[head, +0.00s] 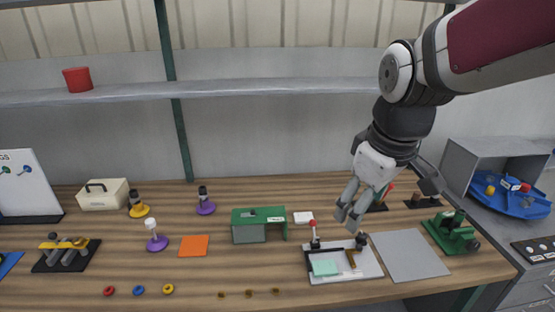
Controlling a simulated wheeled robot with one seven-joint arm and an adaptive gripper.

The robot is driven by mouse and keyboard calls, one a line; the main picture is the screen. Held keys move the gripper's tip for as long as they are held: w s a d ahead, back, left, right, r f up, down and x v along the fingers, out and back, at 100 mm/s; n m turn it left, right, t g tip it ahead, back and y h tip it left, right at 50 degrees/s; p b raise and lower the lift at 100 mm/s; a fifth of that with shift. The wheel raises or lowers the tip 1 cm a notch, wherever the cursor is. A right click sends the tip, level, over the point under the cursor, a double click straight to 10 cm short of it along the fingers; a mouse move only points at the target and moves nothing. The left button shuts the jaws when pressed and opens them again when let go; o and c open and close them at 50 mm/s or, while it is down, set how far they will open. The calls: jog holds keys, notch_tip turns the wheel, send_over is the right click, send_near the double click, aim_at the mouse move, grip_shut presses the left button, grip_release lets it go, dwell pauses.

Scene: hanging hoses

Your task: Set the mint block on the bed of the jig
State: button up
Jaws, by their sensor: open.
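The mint block (325,268) lies flat at the left part of the pale jig (343,274), within the plate's outline. The jig carries dark fittings, a brown upright piece and a red-knobbed lever (313,228). My gripper (347,217) is open and empty, pointing down above the back of the jig. It is apart from the mint block, above and to the right of it in the picture. The small gap or contact under the block cannot be made out.
A grey mat (409,256) lies right of the jig, with a green clamp device (452,233) beyond it. A green bench block (259,223) stands to the left. Several small rings and brown pieces lie along the front edge. A shelf (270,89) runs behind.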

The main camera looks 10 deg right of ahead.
jog(key=w+f+n+g+p, duration=0.2)
jog(key=w+f+n, duration=0.45)
jog(key=w, duration=0.25)
jog(key=n+g+p, duration=0.1)
jog(key=n+p, duration=0.1)
jog(key=n, duration=0.3)
send_over(321, 267)
notch_tip(321, 267, down, 14)
jog(key=shift+r, duration=0.1)
notch_tip(321, 267, down, 14)
jog(key=shift+r+p, duration=0.1)
jog(key=shift+p, duration=0.6)
jog(key=shift+c, duration=0.6)
jog(key=c, duration=1.1)
